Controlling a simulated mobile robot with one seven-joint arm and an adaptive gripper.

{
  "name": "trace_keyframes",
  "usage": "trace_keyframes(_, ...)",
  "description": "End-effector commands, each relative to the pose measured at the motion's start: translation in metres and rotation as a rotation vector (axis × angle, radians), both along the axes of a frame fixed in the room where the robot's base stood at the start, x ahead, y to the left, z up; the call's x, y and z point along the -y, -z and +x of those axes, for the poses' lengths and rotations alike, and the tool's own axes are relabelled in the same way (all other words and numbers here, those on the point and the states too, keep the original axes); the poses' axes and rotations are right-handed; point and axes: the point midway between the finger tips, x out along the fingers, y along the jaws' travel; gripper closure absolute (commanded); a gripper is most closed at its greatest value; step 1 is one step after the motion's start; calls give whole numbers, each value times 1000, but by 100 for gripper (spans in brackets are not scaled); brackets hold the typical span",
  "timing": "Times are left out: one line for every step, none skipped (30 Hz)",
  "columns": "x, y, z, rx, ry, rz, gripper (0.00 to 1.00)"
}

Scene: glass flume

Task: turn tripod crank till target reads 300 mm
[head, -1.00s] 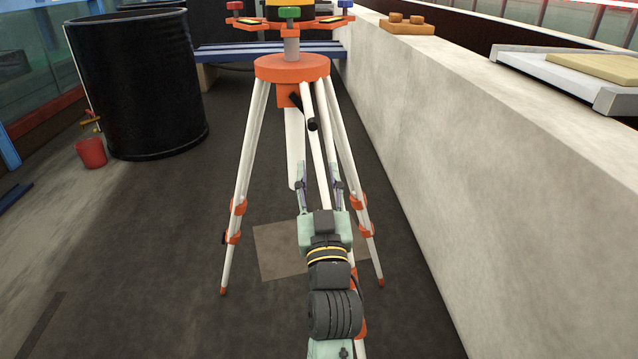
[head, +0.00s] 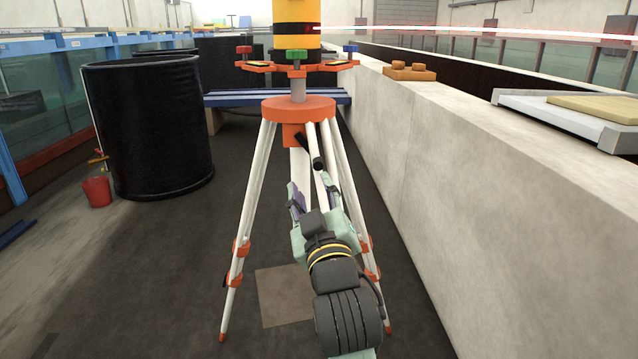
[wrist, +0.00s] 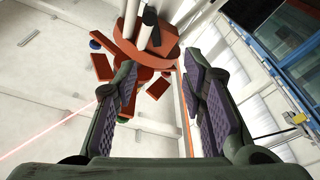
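The tripod (head: 298,112) stands ahead, with white legs and an orange head, and carries a yellow and black laser unit (head: 294,30). Its black crank (head: 311,151) hangs from the orange housing under the head. The crank also shows at the top of the wrist view (wrist: 151,27). My gripper (head: 310,192) is below the crank in the head view, angled up toward it. In the wrist view, my gripper (wrist: 164,85) has its two padded fingers wide apart with nothing between them. The crank is beyond the fingertips, apart from them. No target reading is visible.
A long concrete wall (head: 480,180) runs along the right, with an orange block (head: 409,72) on top. A black barrel (head: 150,130) and red bucket (head: 97,191) stand left. A blue bench (head: 235,98) is behind the tripod. A red beam (head: 480,31) runs right.

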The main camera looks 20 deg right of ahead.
Motion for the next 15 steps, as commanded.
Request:
trace_keyframes(2,-3,-3,-40,28,-68,62)
trace_keyframes(2,-4,-4,-69,42,-100,62)
trace_keyframes(3,-4,-6,-107,64,-142,62)
trace_keyframes(4,-3,-7,-133,77,-170,62)
trace_keyframes(5,-3,-8,-157,92,-194,62)
trace_keyframes(6,-2,-10,-187,110,-221,62)
trace_keyframes(8,-1,-11,-205,121,-238,62)
trace_keyframes(9,-1,-12,-221,131,-252,62)
trace_keyframes(10,0,-13,-238,141,-267,62)
trace_keyframes(10,0,-14,-246,147,-274,62)
trace_keyframes(11,0,-14,-254,151,-279,62)
trace_keyframes(12,1,-14,-261,155,-283,62)
trace_keyframes(12,0,-14,-263,156,-284,62)
trace_keyframes(13,0,-13,-266,157,-285,62)
trace_keyframes(13,-2,-11,-266,156,-284,62)
